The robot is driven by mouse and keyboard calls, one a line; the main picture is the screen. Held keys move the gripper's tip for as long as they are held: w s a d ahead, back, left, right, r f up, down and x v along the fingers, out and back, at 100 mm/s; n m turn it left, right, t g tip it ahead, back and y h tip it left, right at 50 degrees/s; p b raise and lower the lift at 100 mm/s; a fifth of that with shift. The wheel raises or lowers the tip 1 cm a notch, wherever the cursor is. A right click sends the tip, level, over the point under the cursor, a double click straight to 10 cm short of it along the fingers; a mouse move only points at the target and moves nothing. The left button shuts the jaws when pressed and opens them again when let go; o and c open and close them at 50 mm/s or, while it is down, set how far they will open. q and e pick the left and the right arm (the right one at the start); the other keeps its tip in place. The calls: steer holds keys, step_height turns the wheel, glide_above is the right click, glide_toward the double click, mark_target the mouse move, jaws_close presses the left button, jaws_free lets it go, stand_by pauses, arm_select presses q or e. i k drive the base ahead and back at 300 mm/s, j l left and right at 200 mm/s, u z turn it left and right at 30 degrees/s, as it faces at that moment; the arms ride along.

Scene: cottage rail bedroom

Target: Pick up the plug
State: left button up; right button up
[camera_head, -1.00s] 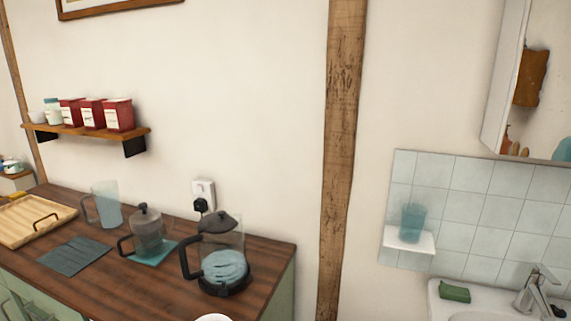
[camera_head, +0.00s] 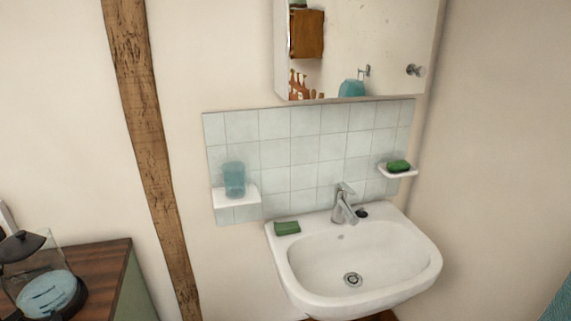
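A small dark object (camera_head: 362,213), which looks like a sink plug, lies on the back ledge of the white washbasin (camera_head: 310,262), just right of the chrome tap (camera_head: 343,205). It is small in the view, so its exact shape is hard to tell. The round metal drain (camera_head: 352,280) shows at the bottom of the empty basin. Neither of my grippers is in view.
A green soap bar (camera_head: 287,228) lies on the basin's left rim. A blue cup (camera_head: 234,180) stands on the left shelf, and green soap (camera_head: 398,165) on the right one. A mirror cabinet (camera_head: 432,50) hangs above. A kettle (camera_head: 45,290) stands on the counter (camera_head: 103,265).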

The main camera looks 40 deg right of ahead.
mark_target(362, 213)
steer(key=z, duration=1.65)
